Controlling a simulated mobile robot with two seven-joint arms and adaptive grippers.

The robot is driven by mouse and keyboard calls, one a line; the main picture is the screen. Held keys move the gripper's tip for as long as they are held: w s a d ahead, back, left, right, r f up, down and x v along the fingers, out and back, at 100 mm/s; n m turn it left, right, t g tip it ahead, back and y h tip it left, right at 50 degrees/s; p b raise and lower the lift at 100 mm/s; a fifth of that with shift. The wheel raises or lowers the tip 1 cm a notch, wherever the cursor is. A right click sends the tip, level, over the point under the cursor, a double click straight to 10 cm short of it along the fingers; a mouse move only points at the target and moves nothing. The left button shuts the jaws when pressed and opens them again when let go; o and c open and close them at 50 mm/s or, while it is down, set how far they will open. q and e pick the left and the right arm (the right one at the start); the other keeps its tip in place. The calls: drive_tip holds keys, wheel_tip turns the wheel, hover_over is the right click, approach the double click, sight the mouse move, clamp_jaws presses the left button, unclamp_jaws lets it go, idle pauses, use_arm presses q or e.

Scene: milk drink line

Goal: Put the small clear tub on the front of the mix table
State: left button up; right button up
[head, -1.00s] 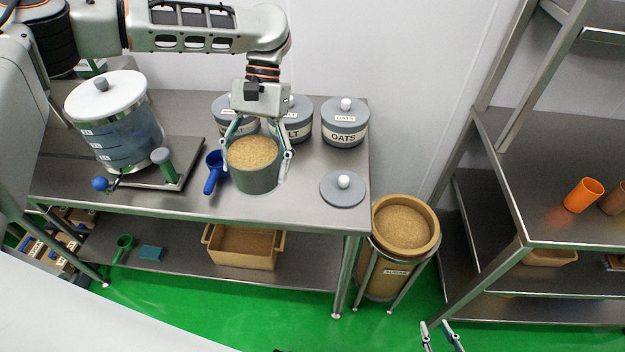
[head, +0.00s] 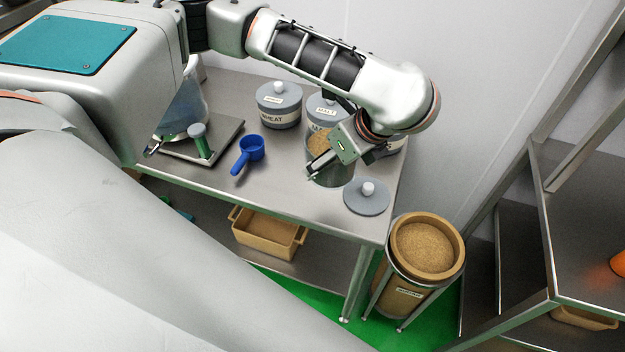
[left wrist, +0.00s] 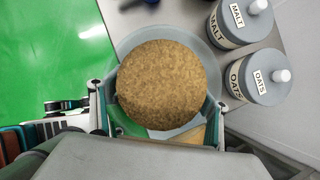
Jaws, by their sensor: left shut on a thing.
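The small tub (head: 338,178) is full of tan grain and stands upright near the table's right end. My left gripper (head: 318,168) is shut on it, and its wrist covers part of the tub. I cannot tell whether the tub's base touches the table. In the left wrist view the tub (left wrist: 162,85) sits between the two fingers, its grain surface facing the camera. The mix table (head: 285,200) is grey metal, with its front edge below the tub in the head view. My right gripper is not in view.
A grey lid (head: 366,198) lies just right of the tub. A blue scoop (head: 245,153) is to the left. The wheat jar (head: 279,105) and malt jar (head: 325,108) stand behind. A grain bin (head: 424,250) stands beyond the table's right end. Bare tabletop lies between scoop and tub.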

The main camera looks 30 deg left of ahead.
use_arm(q)
drive_tip(key=m+t, duration=0.1)
drive_tip(key=a+r+m+h, duration=0.1)
drive_tip(key=m, duration=0.1)
drive_tip(key=w+m+t, duration=0.1)
drive_tip(key=m, duration=0.1)
drive_tip(key=shift+w+a+r+t+h, duration=0.1)
drive_tip(key=shift+a+r+t+h, duration=0.2)
drive_tip(key=shift+a, duration=0.05)
drive_tip(key=m, duration=0.1)
drive_tip(key=a+r+m+h, duration=0.1)
drive_tip(key=w+m+t, duration=0.1)
drive_tip(key=shift+a+r+m, duration=0.25)
drive_tip(key=shift+r+m, duration=0.05)
drive_tip(key=shift+m, duration=0.1)
drive_tip(key=w+a+r+m+h, duration=0.2)
drive_tip(key=a+r+m+h, duration=0.25)
drive_tip(key=m, duration=0.25)
drive_tip(key=shift+t+y, duration=0.25)
drive_tip(key=shift+t, duration=0.05)
drive_tip(key=f, duration=1.5)
drive_tip(key=shift+s+d, duration=0.2)
drive_tip(key=shift+s, duration=0.05)
drive_tip(key=shift+f, duration=2.15)
drive_tip(key=o, duration=2.1)
drive_tip(key=shift+f, duration=0.1)
